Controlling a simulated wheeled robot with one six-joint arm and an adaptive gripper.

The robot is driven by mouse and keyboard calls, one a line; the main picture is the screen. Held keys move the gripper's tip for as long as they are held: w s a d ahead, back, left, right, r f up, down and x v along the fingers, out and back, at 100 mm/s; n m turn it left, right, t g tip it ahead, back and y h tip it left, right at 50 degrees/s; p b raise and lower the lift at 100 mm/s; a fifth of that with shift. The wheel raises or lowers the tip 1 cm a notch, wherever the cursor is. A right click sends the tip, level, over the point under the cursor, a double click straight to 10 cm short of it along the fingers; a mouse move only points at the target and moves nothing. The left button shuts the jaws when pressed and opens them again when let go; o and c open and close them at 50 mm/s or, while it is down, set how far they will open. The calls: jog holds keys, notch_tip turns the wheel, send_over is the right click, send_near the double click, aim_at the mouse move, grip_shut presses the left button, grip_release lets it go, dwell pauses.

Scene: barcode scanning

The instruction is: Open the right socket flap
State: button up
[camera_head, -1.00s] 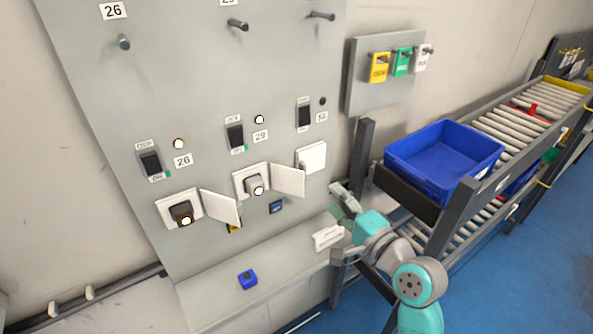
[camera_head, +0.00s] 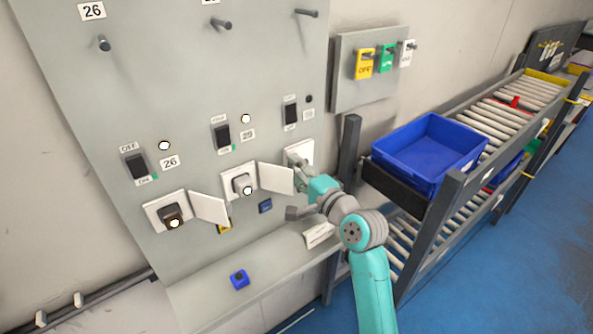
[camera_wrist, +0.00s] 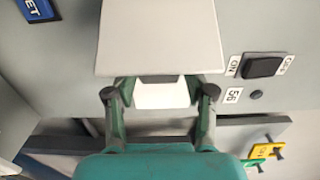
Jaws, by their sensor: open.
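The right socket's white flap (camera_head: 304,149) is on the grey panel, partly hidden behind my gripper in the head view. It looks flat against its socket, though the covered part cannot be judged. My gripper (camera_head: 297,160) is at the flap's left part. In the wrist view its fingers (camera_wrist: 160,93) are spread apart, with a white surface (camera_wrist: 167,97), apparently the right flap, visible between them. A pale plate (camera_wrist: 158,38), apparently the open middle flap, stands close before the camera and covers part of the view. Contact cannot be told.
The middle socket flap (camera_head: 277,178) stands open just left of my gripper. The left flap (camera_head: 209,208) is also open. A black switch (camera_wrist: 263,67) sits beside the right socket. A dark post (camera_head: 347,150) and a blue crate (camera_head: 425,150) are at right.

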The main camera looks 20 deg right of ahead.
jog(key=shift+c, duration=0.2)
grip_shut()
